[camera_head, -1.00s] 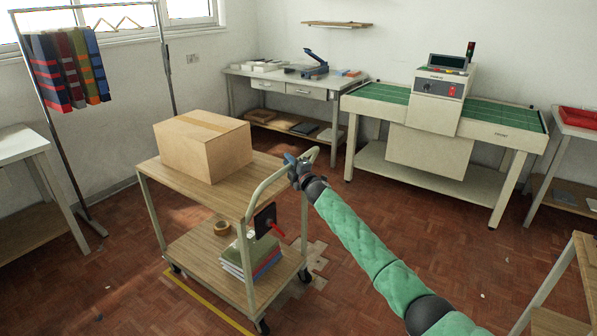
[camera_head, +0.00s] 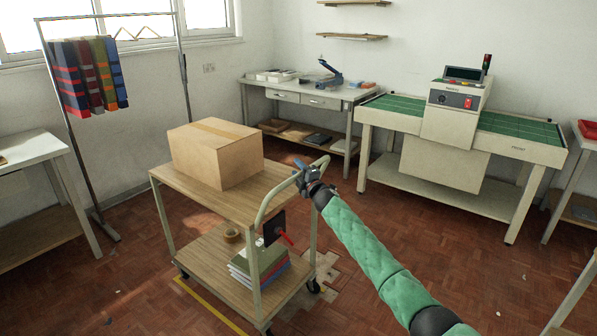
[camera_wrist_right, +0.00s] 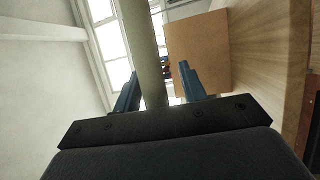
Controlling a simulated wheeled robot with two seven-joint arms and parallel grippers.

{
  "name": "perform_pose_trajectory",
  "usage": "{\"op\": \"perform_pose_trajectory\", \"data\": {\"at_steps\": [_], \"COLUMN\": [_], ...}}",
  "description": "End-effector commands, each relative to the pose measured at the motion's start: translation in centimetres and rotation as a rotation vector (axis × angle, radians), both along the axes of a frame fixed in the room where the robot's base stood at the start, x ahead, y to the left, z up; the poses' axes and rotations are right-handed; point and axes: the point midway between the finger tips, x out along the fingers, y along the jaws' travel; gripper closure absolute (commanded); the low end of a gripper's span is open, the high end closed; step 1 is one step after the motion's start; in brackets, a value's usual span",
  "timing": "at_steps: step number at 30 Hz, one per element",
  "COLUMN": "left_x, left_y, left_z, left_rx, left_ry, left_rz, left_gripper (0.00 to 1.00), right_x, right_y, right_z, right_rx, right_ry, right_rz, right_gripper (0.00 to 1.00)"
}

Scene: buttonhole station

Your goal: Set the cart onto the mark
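The cart (camera_head: 215,202) has two wooden shelves, a pale frame and dark castors. It stands upright on the parquet floor, left of the middle of the head view. Its curved handle (camera_head: 266,198) is on the right side; a pale bar shows in the wrist view (camera_wrist_right: 144,50). My right gripper (camera_head: 303,175) is at the handle. In the wrist view the bar runs between its two blue fingers (camera_wrist_right: 160,82), near the left finger, with a gap to the right one. A yellow line (camera_head: 210,306) lies on the floor along the cart's near left side. My left gripper is out of view.
A cardboard box (camera_head: 208,160) rides on the top shelf; books (camera_head: 262,262) and tape (camera_head: 232,236) lie below. A black plate with a red lever (camera_head: 286,238) is on the cart. A garment rack (camera_head: 85,150), a table (camera_head: 40,150) and a green-topped machine (camera_head: 450,150) stand around.

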Motion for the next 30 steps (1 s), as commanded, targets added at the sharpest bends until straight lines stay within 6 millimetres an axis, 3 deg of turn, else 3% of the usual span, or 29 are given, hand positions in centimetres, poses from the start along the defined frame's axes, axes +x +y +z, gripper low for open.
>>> {"op": "perform_pose_trajectory", "data": {"at_steps": [8, 21, 30], "left_x": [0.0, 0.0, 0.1], "left_y": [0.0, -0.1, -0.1], "left_z": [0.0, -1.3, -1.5], "left_rx": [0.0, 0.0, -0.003], "left_ry": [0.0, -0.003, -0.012], "left_rz": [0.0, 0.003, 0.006], "left_gripper": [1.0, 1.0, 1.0], "right_x": [-0.8, -5.5, -6.4], "right_y": [-0.6, -3.6, -4.0], "right_z": [-0.3, -1.4, -1.5], "right_rx": [-0.001, -0.001, 0.001], "right_ry": [-0.001, 0.0, 0.0], "right_rz": [0.0, 0.001, 0.002], "right_gripper": [0.59, 0.59, 0.59]}}
